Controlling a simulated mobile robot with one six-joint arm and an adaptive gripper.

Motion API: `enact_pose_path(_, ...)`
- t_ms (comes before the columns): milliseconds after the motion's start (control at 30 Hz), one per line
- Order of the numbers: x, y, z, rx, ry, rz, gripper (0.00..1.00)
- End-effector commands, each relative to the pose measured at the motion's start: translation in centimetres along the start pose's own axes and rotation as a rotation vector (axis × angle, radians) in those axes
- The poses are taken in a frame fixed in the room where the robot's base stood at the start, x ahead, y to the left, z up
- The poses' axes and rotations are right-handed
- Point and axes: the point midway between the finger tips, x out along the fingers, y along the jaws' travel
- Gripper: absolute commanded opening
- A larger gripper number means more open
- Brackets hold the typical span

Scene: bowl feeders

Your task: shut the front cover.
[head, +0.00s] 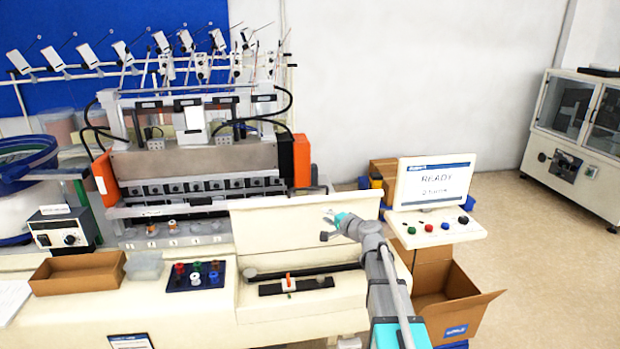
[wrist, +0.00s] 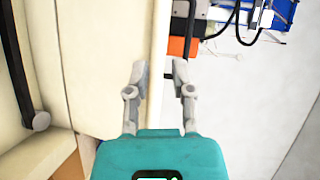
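The front cover (head: 290,219) is a cream panel standing raised, tilted up from the front of the machine, above an open recess (head: 300,272). My gripper (head: 327,226) is at the right part of the cover, near its upper edge. In the wrist view the cover (wrist: 103,60) fills the left middle, with its pale edge running up between the fingers. My gripper (wrist: 159,70) is open there, one finger over the cover's face and the other beyond its edge. I cannot tell whether either finger touches it.
A black bar with an orange piece (head: 288,283) lies in the recess. A control panel with a READY screen (head: 433,183) stands to the right, above an open cardboard box (head: 455,300). A dark tray of coloured spools (head: 196,275) sits left of the recess.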

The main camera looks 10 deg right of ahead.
Motion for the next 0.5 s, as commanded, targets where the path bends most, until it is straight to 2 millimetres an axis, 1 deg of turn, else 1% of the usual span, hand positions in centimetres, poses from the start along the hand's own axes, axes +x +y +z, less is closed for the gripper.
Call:
enact_pose_path(33,0.1,-1.5,-1.4,0.035,0.028,-0.028,0.31)
enact_pose_path(100,0.1,-2.4,-2.6,0.074,0.058,-0.058,0.31)
enact_pose_path(200,0.0,-3.1,-3.6,0.109,0.085,-0.084,0.31)
enact_pose_path(300,0.0,-3.3,-4.0,0.123,0.096,-0.094,0.31)
enact_pose_path(500,0.0,-3.2,-3.9,0.124,0.096,-0.095,0.31)
